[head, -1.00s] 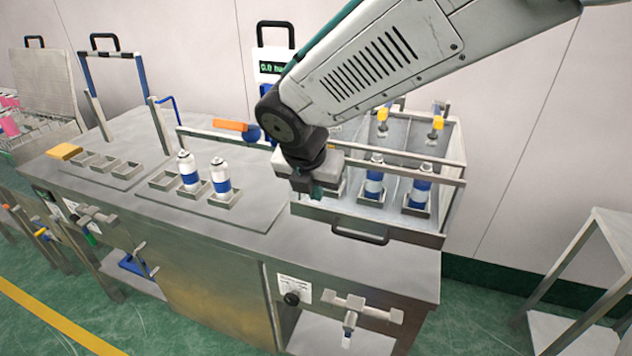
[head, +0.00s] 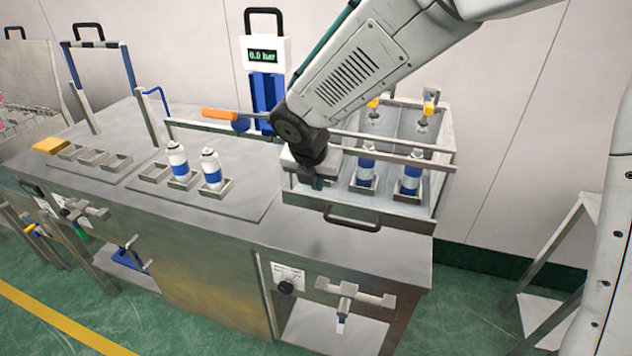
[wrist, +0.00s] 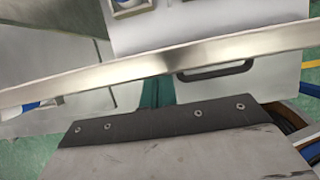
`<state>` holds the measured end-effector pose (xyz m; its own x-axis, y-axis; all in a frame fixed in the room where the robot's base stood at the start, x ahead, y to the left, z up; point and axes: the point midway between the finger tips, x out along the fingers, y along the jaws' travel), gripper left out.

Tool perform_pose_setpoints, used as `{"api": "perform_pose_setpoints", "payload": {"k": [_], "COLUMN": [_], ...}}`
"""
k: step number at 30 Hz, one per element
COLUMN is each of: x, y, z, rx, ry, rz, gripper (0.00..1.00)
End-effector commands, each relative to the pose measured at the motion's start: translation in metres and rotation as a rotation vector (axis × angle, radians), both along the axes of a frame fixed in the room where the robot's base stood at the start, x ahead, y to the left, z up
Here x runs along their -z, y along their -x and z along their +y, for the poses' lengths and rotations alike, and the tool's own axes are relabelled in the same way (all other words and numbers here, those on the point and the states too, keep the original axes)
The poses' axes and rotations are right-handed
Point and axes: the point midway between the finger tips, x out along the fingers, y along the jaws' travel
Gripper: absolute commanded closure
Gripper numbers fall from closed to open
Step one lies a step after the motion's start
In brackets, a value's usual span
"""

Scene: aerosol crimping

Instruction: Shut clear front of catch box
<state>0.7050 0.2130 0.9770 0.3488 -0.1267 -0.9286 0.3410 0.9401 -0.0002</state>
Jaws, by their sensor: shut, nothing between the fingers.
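The catch box (head: 441,180) stands at the right end of the bench. Two white-and-blue cans, a left one (head: 366,168) and a right one (head: 411,172), stand upright in holders inside it. Its clear front (head: 318,200) carries a black handle (head: 352,219), also in the wrist view (wrist: 215,72). How far the front is open is hard to tell. My gripper (head: 318,183) is shut and empty, at the box's front left, up and left of the handle. In the wrist view its teal fingers (wrist: 157,93) are partly hidden by a metal rail (wrist: 130,70).
The rail (head: 390,155) also crosses the box front in the head view. Two more cans (head: 180,165) stand in holders left of my arm. A gauge reading 0.0 bar (head: 263,56) and an orange-handled lever (head: 222,114) are behind. The front bench top (head: 240,225) is clear.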

Motion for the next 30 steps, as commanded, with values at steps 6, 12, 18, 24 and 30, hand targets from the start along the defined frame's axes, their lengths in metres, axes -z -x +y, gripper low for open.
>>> {"api": "perform_pose_setpoints", "payload": {"k": [6, 12, 18, 24, 30], "x": [0.0, 0.0, -0.001, -0.002, -0.001], "y": [-0.032, -0.05, -0.051, -0.05, -0.029], "z": [-0.012, -0.018, -0.019, -0.019, -0.008], "rx": [0.004, 0.0, 0.001, 0.002, -0.001], "ry": [0.0, 0.0, 0.0, -0.001, 0.0], "rz": [-0.001, -0.001, -0.004, -0.006, -0.002], "gripper": [1.0, 1.0, 1.0, 1.0, 1.0]}}
